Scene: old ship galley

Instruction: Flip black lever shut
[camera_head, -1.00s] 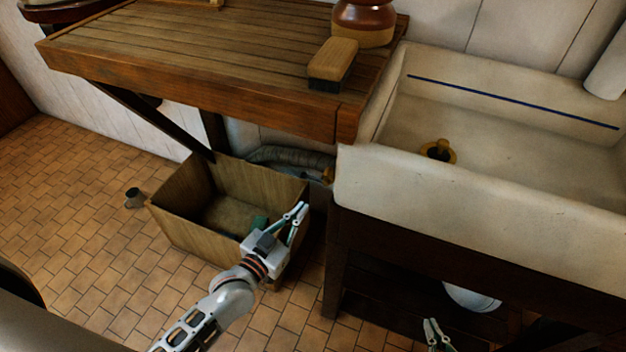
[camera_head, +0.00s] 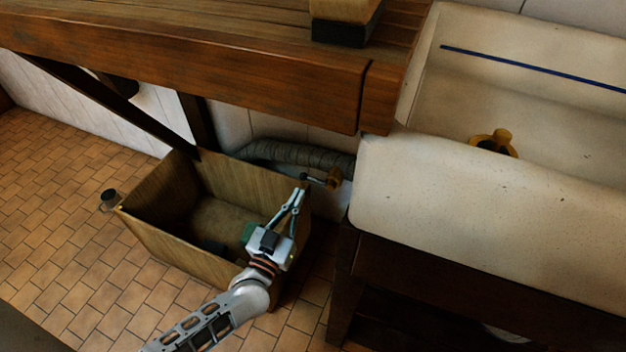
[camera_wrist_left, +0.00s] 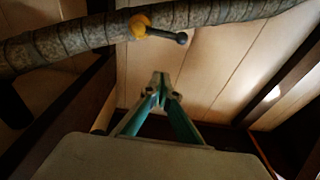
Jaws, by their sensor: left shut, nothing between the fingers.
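The black lever (camera_wrist_left: 182,38) sticks out to the right from a yellow valve body (camera_wrist_left: 140,25) on a ribbed pipe in the left wrist view. It ends in a dark knob. In the head view the brass-coloured valve sits by the wall under the counter, and the lever shows small to its left (camera_head: 312,180). My left gripper (camera_head: 300,193) is shut and empty, just below the lever in the head view. In the left wrist view its fingertips (camera_wrist_left: 160,82) point toward the wall, apart from the lever. My right gripper is not in view.
A wooden bin (camera_head: 165,245) stands beneath my left gripper. The counter (camera_head: 200,70) overhangs above, and the white sink (camera_head: 440,185) is to the right. The ribbed pipe (camera_head: 285,153) runs along the wall. A small dark cup-like object (camera_head: 109,200) is left of the bin.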

